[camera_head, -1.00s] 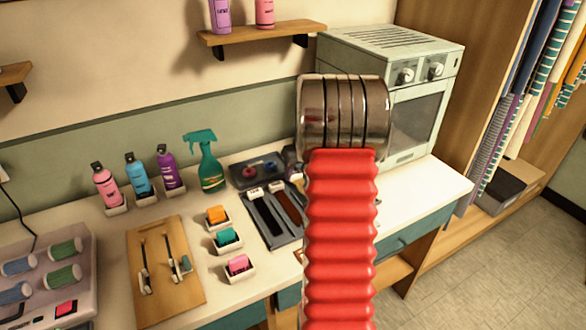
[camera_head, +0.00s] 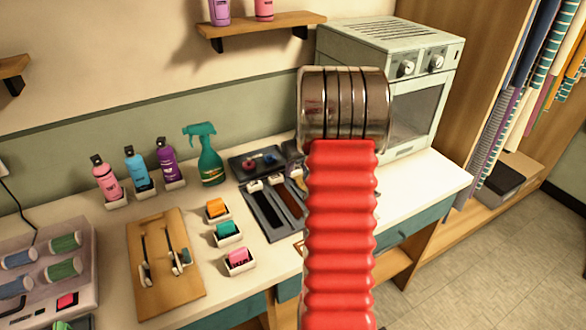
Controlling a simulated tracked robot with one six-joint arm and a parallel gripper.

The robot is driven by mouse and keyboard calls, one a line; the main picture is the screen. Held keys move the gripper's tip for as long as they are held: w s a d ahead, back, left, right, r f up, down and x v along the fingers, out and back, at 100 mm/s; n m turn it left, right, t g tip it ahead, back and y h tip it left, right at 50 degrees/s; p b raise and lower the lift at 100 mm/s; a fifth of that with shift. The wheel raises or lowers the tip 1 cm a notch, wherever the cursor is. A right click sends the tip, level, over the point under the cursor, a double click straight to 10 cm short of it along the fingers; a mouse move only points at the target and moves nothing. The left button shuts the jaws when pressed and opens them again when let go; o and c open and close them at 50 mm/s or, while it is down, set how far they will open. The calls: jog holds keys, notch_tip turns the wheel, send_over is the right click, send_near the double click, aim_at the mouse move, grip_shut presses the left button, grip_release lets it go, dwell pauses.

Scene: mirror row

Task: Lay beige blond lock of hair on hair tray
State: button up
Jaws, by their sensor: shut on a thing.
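The dark hair tray (camera_head: 272,237) lies on the counter, left of my arm. A black lock and a reddish-brown lock (camera_head: 290,201) with white ends lie in its slots. A small tan patch shows at its right, beside my arm; I cannot tell whether it is the beige blond lock. My arm, a red ribbed sleeve with a metal cuff, rises in front of the tray's right part. My gripper's fingers and anything in them are not visible.
Small pots with orange, teal and pink things (camera_head: 239,260) stand left of the tray. A teal spray bottle (camera_head: 209,168) and a dark dish (camera_head: 256,166) are behind. A pale green cabinet (camera_head: 420,100) stands behind my arm. The counter's right end is clear.

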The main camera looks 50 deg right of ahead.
dwell(0.3)
jog(key=o, duration=1.2)
jog(key=shift+c, duration=0.2)
jog(key=shift+o, duration=0.2)
jog(key=shift+o, duration=1.1)
jog(key=shift+s, duration=0.1)
notch_tip(320, 180, up, 7)
jog(key=shift+s, duration=0.15)
